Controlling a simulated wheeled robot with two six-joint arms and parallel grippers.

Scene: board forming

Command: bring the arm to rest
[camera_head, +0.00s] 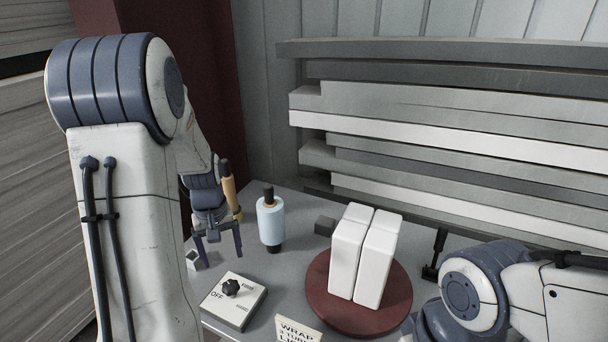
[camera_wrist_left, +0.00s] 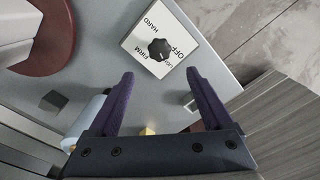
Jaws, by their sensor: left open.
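My left arm comes in from the left in the head view, and its gripper (camera_head: 219,256) points down over the left part of the grey table (camera_head: 272,297). The two fingers are apart with nothing between them. In the left wrist view the open purple fingers (camera_wrist_left: 160,74) frame bare table just below the white dial box (camera_wrist_left: 160,42), with its black knob and the words OFF, FIRM and HARD. In the head view the dial box (camera_head: 234,301) sits in front of the gripper. My right arm (camera_head: 482,292) is at lower right; its gripper does not show.
A light-blue roll (camera_head: 270,221) with black ends stands right of the left gripper, near a wooden handle (camera_head: 229,187). White blocks (camera_head: 345,258) stand on a dark red round plate (camera_head: 391,305). A small dark block (camera_head: 325,226) and a WRAP sign (camera_head: 297,331) are nearby. Stacked boards line the back.

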